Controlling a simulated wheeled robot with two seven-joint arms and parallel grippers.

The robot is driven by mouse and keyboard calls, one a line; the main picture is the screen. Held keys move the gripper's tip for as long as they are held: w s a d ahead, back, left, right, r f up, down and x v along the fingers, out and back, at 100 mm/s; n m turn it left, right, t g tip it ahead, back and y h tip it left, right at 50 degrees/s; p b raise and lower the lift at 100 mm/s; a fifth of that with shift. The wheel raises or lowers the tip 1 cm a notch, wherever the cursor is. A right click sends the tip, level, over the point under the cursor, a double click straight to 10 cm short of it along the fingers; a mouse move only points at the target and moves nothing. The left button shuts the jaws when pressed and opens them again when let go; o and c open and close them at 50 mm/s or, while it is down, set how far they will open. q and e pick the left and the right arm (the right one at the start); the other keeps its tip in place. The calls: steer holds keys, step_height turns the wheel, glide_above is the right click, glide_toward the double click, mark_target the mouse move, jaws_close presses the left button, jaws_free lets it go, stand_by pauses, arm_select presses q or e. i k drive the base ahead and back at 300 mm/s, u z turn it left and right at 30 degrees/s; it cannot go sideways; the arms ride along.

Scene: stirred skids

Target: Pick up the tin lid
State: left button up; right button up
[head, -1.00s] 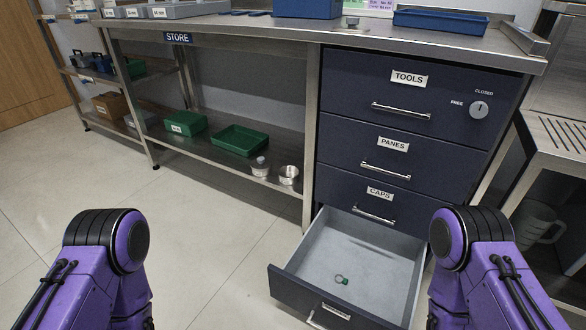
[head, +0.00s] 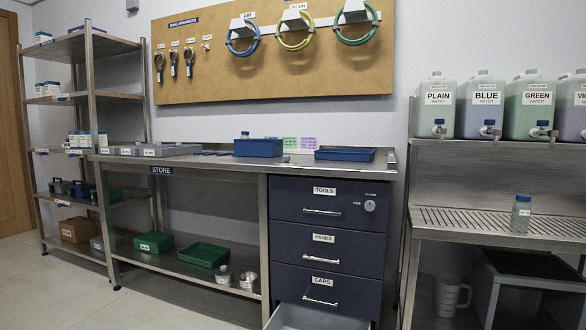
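I cannot pick out a tin lid for certain. A small grey item (head: 286,159) lies on the bench top between a blue box and a blue tray, too small to identify. A round silver tin (head: 248,281) stands on the lower shelf beside a small clear jar (head: 223,275). The bottom drawer (head: 300,318) of the dark blue cabinet is open, and most of its inside is cut off by the lower edge of the head view. Neither of my grippers is in view.
The steel bench (head: 200,159) carries a blue box (head: 258,148), a blue tray (head: 345,154) and grey bins (head: 150,150). Green trays (head: 203,255) are on its lower shelf. A steel stand (head: 500,225) with water containers is right; a shelf rack (head: 92,130) is left.

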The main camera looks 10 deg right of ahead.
mark_target(286, 159)
steer(key=u, duration=1.05)
steer(key=i, duration=1.75)
steer(key=z, duration=0.75)
